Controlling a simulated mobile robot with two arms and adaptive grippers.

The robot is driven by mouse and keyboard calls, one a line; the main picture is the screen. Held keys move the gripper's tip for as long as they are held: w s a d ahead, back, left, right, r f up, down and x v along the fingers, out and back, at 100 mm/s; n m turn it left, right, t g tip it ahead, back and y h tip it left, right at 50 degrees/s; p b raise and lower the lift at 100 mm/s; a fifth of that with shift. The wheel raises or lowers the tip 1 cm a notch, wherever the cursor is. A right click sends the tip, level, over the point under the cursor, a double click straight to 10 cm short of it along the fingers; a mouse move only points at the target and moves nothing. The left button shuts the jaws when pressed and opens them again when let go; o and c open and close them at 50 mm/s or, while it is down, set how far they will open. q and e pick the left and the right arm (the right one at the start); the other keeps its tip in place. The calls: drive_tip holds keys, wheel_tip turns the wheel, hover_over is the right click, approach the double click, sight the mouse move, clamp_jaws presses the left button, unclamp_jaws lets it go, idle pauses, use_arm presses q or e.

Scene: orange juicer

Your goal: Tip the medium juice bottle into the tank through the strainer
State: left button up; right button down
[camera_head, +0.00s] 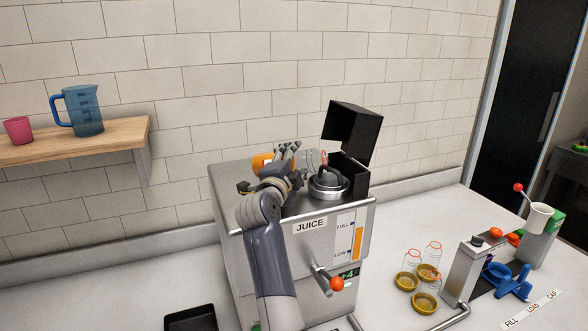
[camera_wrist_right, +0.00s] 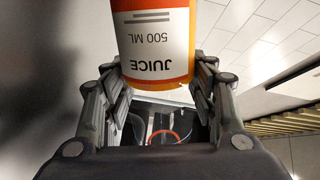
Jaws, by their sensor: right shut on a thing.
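My right gripper (camera_head: 292,155) is above the top of the steel juice machine (camera_head: 222,190), shut on the juice bottle. The bottle lies tilted over, near level: its orange body (camera_head: 260,161) shows left of the gripper, and its clear end with a red ring (camera_head: 323,157) points right. In the right wrist view the bottle (camera_wrist_right: 153,45) is between the fingers (camera_wrist_right: 160,90), its label reading JUICE 500 ML upside down. Below and right of the bottle's clear end is a round metal strainer-like fitting (camera_head: 328,192) with a dark domed top. The tank's inside is hidden. My left gripper is not in view.
A black box (camera_head: 349,127) with its lid raised stands right behind the fitting. An orange-knobbed tap (camera_head: 337,284) juts from the machine's front.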

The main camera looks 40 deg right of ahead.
drive_tip(key=shift+a+r+m+b, duration=0.1)
drive_tip(key=shift+r+m+b, duration=0.1)
drive_tip(key=shift+m+b, duration=0.45)
drive_tip(key=shift+r+m, duration=0.85)
drive_tip(key=shift+m, duration=0.2)
drive_tip(key=r+m, duration=0.1)
drive_tip(key=m, duration=0.1)
drive_tip(key=shift+r+m+b, duration=0.3)
drive_tip(key=shift+b, duration=0.05)
drive_tip(key=shift+s+d+r+m, duration=0.15)
drive_tip(key=shift+s+r+m, duration=0.05)
drive_tip(key=shift+r+m, duration=0.25)
drive_tip(key=shift+s+d+r+m, duration=0.15)
drive_tip(key=shift+r+m, duration=0.15)
drive_tip(key=shift+m, duration=0.25)
drive_tip(key=shift+s+d+r+m, duration=0.15)
drive_tip(key=shift+s+r+m, duration=0.15)
drive_tip(key=shift+r+m, duration=0.65)
drive_tip(key=shift+f, duration=0.2)
